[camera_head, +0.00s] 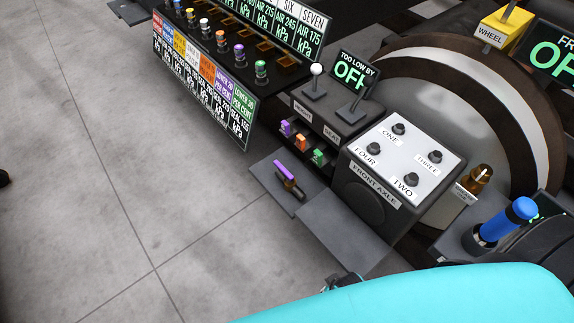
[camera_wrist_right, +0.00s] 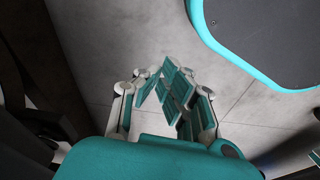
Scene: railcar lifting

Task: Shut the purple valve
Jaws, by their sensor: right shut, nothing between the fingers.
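The purple valve (camera_head: 284,171) is in the head view, on a grey plate low beside the control console. Its purple bar handle lies diagonally above a dark and brassy body. My right gripper (camera_wrist_right: 165,83) shows in the right wrist view with its teal finger pads closed together and nothing between them. The floor is behind it, and the valve is not in that view. In the head view a small dark and teal part (camera_head: 342,281) shows at the bottom, too little of it to tell which part it is. My left gripper is not seen.
Right of the valve stands a box labelled FRONT AXLE (camera_head: 372,185) with several knobs. Behind are small purple, orange and green blocks (camera_head: 301,143) under two levers. A labelled panel (camera_head: 205,85) with coloured knobs stands at upper left. Open tiled floor (camera_head: 110,200) lies left.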

